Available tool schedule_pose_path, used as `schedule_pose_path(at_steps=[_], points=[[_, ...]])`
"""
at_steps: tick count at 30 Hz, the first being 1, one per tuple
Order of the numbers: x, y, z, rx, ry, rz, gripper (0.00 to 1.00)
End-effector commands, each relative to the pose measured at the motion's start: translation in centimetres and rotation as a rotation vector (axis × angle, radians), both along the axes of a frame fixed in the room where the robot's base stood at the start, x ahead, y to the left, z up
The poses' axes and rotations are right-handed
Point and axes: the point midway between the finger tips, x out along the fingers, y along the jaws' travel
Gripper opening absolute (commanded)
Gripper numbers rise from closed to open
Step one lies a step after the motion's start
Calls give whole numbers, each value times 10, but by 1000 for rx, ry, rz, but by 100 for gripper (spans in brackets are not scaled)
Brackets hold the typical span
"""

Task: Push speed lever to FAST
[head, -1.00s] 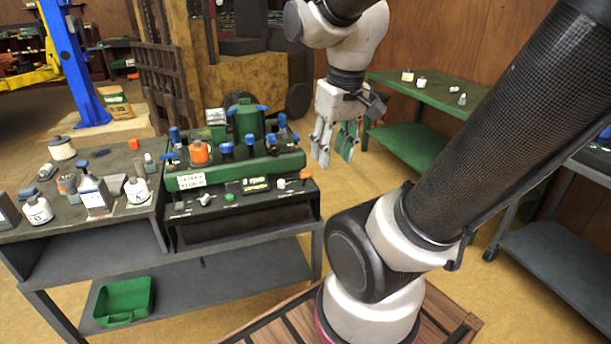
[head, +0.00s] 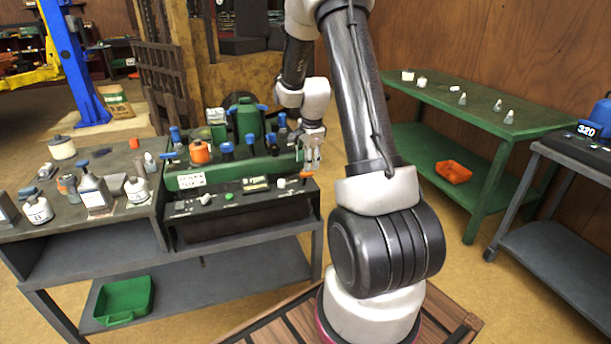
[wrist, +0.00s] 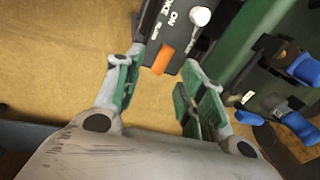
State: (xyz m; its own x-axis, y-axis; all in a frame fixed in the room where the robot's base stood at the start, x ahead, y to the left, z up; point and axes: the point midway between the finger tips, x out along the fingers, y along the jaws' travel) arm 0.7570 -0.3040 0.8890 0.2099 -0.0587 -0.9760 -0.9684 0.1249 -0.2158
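The black control panel (head: 240,200) sits along the front of the green machine (head: 245,172) on the left bench. An orange lever (head: 306,174) is at the panel's right end; it also shows in the wrist view (wrist: 163,60), with a white round knob (wrist: 200,16) beside it. Partial lettering, including "ON", shows near them. I cannot make out FAST or tell which control is the speed lever. My gripper (head: 313,155) is above and behind the panel's right end. In the wrist view my gripper (wrist: 157,72) is open and empty, its green-padded fingers apart, with the orange lever beyond them.
Blue-capped fittings (wrist: 300,68) stand close to the right finger. Several bottles and cans, such as a white bottle (head: 137,190), stand on the bench's left. A green table (head: 470,97) is at the right.

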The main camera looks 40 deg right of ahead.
Motion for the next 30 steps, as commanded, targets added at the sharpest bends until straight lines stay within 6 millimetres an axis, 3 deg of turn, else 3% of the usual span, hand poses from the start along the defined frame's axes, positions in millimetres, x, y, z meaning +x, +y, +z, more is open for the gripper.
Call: schedule_pose_path(at_steps=[7,15,21,30], points=[[6,-2,-8,27,-29,-145,40],[15,-4,-52,26,-25,-142,40],[21,-6,-72,26,-27,-141,40],[22,-6,-75,25,-29,-140,40]])
